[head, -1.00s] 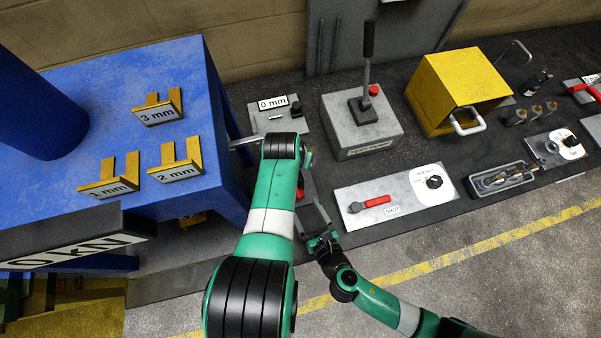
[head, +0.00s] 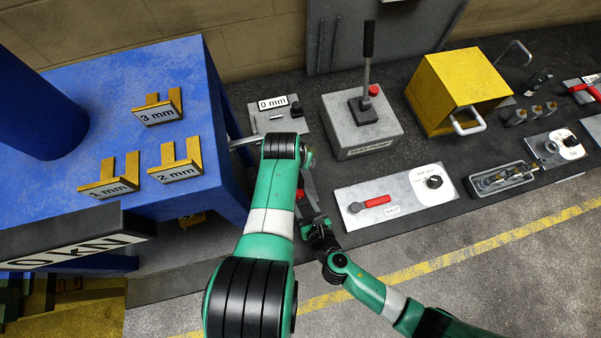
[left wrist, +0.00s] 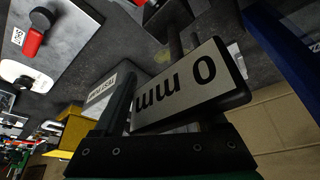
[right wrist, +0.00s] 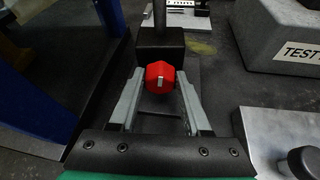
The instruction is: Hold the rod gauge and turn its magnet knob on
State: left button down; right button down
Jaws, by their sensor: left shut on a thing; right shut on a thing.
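The rod gauge has a black block base (right wrist: 160,44) with a round red magnet knob (right wrist: 159,77) on its near face and a thin rod (right wrist: 159,14) rising from it. The knob carries one pale mark, which stands upright in the right wrist view. My right gripper (right wrist: 159,84) is shut on the knob, one finger on each side; it also shows in the head view (head: 316,222). My left gripper (left wrist: 176,52) is shut on the gauge's rod, partly hidden behind the 0 mm plate (left wrist: 188,86). In the head view my left arm covers most of the gauge.
The blue press frame (head: 222,120) with its 1, 2 and 3 mm holders stands at the left. The grey test pump (head: 362,125) and the plate with the red lever (head: 345,200) lie close on the right. Open floor (head: 500,270) lies in front.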

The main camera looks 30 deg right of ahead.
dwell(0.3)
jog(key=shift+d+f+m+y, duration=0.1)
jog(key=shift+d+m+y, duration=0.1)
jog(key=shift+m+y, duration=0.55)
jog(key=shift+m+t+y, duration=0.4)
jog(key=shift+m+y, duration=0.15)
jog(key=shift+m, duration=0.7)
jog(key=shift+c, duration=1.8)
grip_release()
jog(key=shift+s, duration=0.1)
jog(key=v, duration=1.2)
jog(key=shift+d, duration=0.2)
